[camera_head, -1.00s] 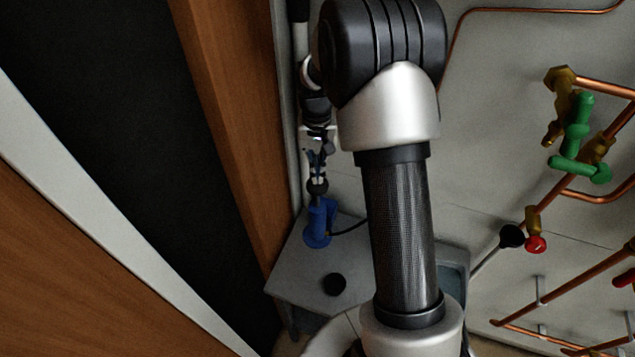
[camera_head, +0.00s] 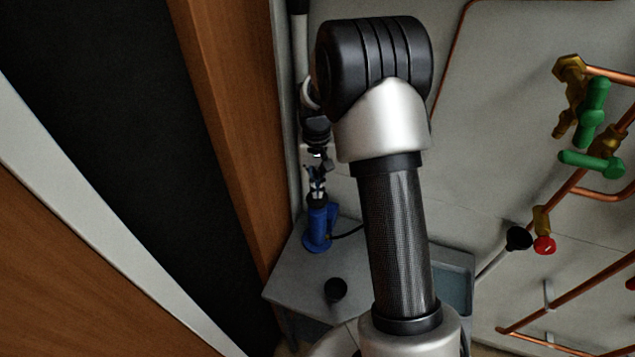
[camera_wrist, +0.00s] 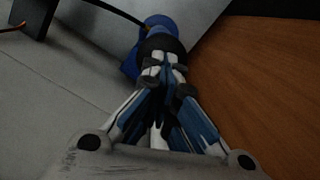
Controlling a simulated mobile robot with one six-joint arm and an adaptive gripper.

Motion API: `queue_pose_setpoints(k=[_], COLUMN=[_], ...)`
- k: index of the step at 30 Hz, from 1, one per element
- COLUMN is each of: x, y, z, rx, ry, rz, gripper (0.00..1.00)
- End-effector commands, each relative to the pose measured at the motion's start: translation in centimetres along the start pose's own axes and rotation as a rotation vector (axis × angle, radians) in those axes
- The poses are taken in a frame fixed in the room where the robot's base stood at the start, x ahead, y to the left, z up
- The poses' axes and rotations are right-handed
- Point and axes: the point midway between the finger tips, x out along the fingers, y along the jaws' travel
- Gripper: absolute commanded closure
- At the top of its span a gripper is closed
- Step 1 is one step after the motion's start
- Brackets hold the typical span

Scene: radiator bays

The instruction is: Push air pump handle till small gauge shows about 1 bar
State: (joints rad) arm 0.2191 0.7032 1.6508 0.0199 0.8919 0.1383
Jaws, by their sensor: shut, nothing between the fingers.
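The blue air pump (camera_head: 318,232) stands on a grey table beside the wooden panel. My gripper (camera_head: 317,190) is directly above it, pointing down, with its fingers shut and nothing between them. In the wrist view my fingertips (camera_wrist: 163,62) are at the pump's dark round top (camera_wrist: 160,44), which looks like the handle. They seem to touch it, and the blue body (camera_wrist: 152,22) shows beyond. The small gauge and its reading cannot be made out.
The grey table (camera_head: 290,275) carries a small black round object (camera_head: 335,289) and a blue-grey tray (camera_head: 455,283). A wooden panel (camera_head: 235,150) stands close on the left. Copper pipes with green-handled valves (camera_head: 592,110) are on the right wall.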

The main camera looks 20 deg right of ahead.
Motion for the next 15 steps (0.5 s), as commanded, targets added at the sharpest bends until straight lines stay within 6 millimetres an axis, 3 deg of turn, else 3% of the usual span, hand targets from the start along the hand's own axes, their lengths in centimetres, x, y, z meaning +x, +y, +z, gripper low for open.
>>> queue_pose_setpoints(k=[6, 15], x=[-1.1, -1.1], y=[0.0, 0.0], z=[-2.4, -2.4], rx=[0.001, 0.000], ry=[0.005, 0.005], rz=[0.000, 0.000], gripper=[1.00, 1.00])
